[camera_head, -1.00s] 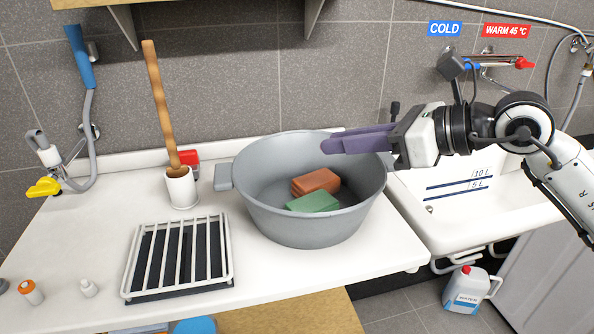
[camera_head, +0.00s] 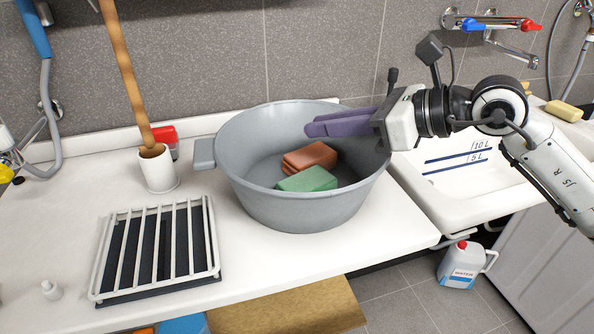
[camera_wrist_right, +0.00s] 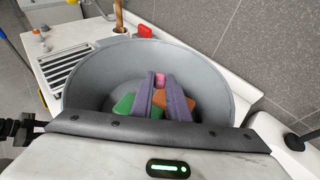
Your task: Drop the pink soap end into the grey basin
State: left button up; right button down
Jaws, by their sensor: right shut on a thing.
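The grey basin (camera_head: 232,170) stands on the white counter. A brown-orange soap bar (camera_head: 312,156) and a green soap bar (camera_head: 306,179) lie inside it, touching or overlapping. My right gripper (camera_head: 310,129) reaches in from the right, its purple fingers over the basin. In the right wrist view the pink soap end (camera_wrist_right: 160,79) shows between the tips of the fingers, above the basin's inside. The gripper is shut on it. In the head view the fingers hide the pink piece. My left gripper is not in view.
A white slatted rack (camera_head: 158,250) sits left of the basin. A white cup (camera_head: 158,168) with a long wooden handle and a red object (camera_head: 165,137) stand behind it. The white sink (camera_head: 450,190) is on the right. A water canister (camera_head: 466,266) stands on the floor.

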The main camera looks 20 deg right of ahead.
jog(key=c, duration=1.6)
grip_release()
jog(key=shift+c, duration=0.2)
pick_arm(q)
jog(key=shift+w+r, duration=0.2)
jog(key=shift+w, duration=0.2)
